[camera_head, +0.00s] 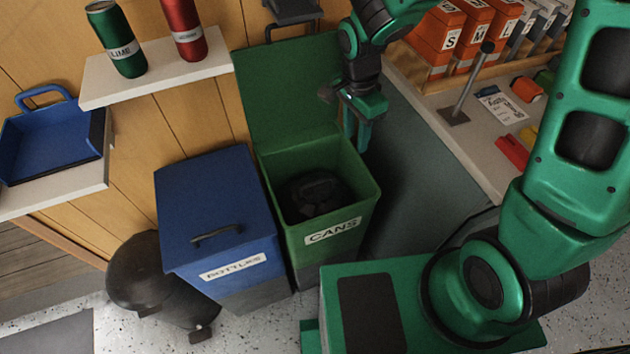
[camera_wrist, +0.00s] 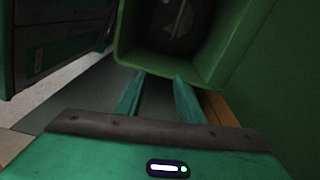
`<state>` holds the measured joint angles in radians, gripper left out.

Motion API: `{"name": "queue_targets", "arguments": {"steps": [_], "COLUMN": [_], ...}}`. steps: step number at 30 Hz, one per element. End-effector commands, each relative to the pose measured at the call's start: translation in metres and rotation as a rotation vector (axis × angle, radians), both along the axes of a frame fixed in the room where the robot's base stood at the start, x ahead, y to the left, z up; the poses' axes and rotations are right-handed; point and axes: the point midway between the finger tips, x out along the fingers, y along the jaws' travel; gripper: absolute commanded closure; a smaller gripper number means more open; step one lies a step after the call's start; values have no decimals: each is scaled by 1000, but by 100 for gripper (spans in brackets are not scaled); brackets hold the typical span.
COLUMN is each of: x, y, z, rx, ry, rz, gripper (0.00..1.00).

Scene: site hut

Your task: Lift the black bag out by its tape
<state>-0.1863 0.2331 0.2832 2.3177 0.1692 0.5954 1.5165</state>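The black bag (camera_head: 314,192) sits down inside the open green bin (camera_head: 335,228) labelled CANS. It also shows in the wrist view (camera_wrist: 182,28), dark, inside the green bin's rim (camera_wrist: 160,64). A thin pale streak shows on it there; I cannot tell whether that is the tape. My gripper (camera_head: 357,135) is above the bin's back right corner, pointing down. In the wrist view, my gripper (camera_wrist: 158,78) has its two fingers apart with nothing between them, near the bin's rim and to one side of the bag.
The green lid (camera_head: 285,90) stands open behind the bin. A shelf with a green can (camera_head: 117,42) and red can (camera_head: 184,30) is above. A counter (camera_head: 455,145) is right.

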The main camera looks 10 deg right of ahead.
Motion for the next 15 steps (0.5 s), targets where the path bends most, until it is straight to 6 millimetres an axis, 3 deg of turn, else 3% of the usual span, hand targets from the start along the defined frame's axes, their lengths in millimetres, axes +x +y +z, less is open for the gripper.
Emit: {"name": "queue_targets", "arguments": {"steps": [1, 3, 6, 10, 15], "x": [-2, -3, -7, -10, -11], "y": [23, 49, 75, 92, 94], "z": [-13, -25, -38, -46, -57], "rx": [14, 33, 55, 68, 69], "ry": [8, 8, 12, 15, 17], "rz": [-19, -60, -105, -136, -142], "gripper": [66, 66, 66, 66, 66]}}
